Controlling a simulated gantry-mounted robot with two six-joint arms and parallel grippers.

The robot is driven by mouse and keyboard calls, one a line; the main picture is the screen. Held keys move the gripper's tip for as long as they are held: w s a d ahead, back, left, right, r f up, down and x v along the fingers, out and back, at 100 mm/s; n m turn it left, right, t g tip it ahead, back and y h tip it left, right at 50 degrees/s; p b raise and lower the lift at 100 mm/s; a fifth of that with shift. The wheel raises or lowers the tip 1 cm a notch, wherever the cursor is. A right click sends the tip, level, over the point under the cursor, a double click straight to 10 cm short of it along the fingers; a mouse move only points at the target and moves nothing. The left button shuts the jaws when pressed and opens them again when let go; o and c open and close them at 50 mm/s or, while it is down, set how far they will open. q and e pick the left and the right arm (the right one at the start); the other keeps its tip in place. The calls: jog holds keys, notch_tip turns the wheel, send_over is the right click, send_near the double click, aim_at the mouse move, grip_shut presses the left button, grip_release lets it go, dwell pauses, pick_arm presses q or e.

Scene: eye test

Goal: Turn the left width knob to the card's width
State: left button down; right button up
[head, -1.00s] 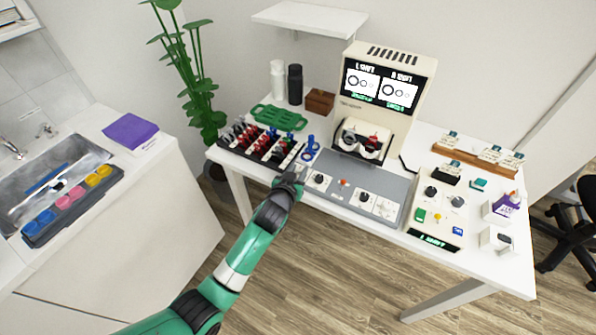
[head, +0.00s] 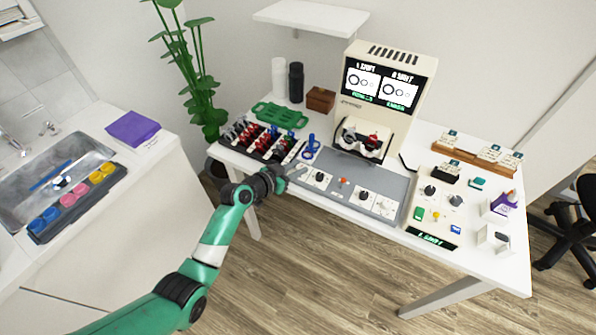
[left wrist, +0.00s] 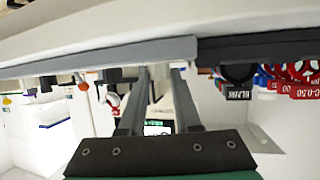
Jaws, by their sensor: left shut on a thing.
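A grey control panel (head: 345,188) lies along the table's front, with black knobs on pale dials, one left of centre (head: 319,177) and one further right (head: 364,196). My left gripper (head: 286,174) is at the panel's front left corner, beside a pale dial (head: 298,169). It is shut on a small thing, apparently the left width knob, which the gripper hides. In the left wrist view the two fingers (left wrist: 160,72) reach up to the panel's grey edge (left wrist: 100,62); what they grip is not clear. My right gripper is not in view.
A black tray of coloured parts (head: 262,142) stands behind the gripper, with a blue stand (head: 311,147) nearby. A beige machine with screens (head: 383,84) rises behind the panel. Cards stand in a wooden rack (head: 458,153) at the right. Floor in front is clear.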

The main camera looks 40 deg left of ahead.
pick_arm(q)
jog(key=shift+a+f+m+h+b, duration=0.25)
jog(key=shift+m+h+b, duration=0.15)
jog(key=shift+m+h, duration=0.15)
jog(key=shift+r+m+h, duration=0.15)
jog(key=shift+m+h, duration=0.1)
jog(key=shift+h, duration=0.1)
jog(key=shift+r+m+g+h+p, duration=0.25)
jog(key=shift+m+g+h+p, duration=0.05)
jog(key=shift+m+h+p, duration=0.55)
jog(key=shift+f+m+h+p, duration=0.1)
jog(key=shift+m+h+p, duration=0.25)
jog(key=shift+h+p, duration=0.2)
jog(key=shift+f, duration=0.1)
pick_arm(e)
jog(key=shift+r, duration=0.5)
pick_arm(q)
jog(key=shift+f, duration=0.1)
jog(key=c, duration=0.6)
grip_release()
